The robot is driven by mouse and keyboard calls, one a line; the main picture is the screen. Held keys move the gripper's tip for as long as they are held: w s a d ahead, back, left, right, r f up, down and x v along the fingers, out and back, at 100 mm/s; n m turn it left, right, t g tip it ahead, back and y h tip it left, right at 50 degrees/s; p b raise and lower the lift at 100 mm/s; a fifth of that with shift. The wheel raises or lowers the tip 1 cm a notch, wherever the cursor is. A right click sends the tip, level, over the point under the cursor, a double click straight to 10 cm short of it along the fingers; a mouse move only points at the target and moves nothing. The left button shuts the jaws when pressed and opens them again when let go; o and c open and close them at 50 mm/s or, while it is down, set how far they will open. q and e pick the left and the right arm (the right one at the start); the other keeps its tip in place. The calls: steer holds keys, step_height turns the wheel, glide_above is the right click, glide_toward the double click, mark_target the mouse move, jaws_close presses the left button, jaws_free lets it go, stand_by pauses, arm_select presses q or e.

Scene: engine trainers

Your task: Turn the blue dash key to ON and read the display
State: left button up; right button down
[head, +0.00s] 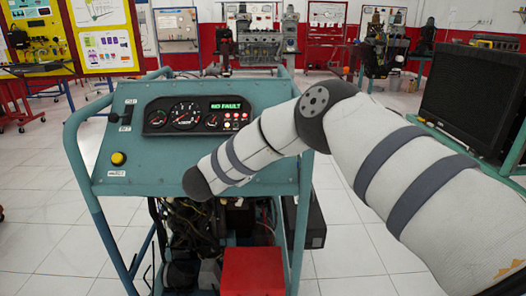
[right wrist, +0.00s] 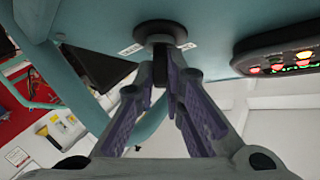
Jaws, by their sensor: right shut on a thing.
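The dash panel (head: 200,160) is a sloped teal plate on a teal tube frame. Its display (head: 226,106) is lit and reads "NO FAULT" in green. In the head view my right arm covers the panel's right part, hiding my right gripper. In the right wrist view my right gripper (right wrist: 165,75) is shut on a dash key (right wrist: 160,33) with a round black collar, between two small white labels. The key looks dark here; no blue shows, and its turn angle is unclear. My left gripper is in neither view.
The gauge cluster (head: 185,116) has dials and small lamps; its lamp end also shows in the right wrist view (right wrist: 285,60). A black switch (head: 125,115) and yellow button (head: 118,158) sit at the panel's left. A red box (head: 252,272) stands below.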

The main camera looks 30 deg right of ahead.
steer(key=c, duration=1.7)
jaws_free()
steer(key=shift+f, duration=0.15)
steer(key=v, duration=1.2)
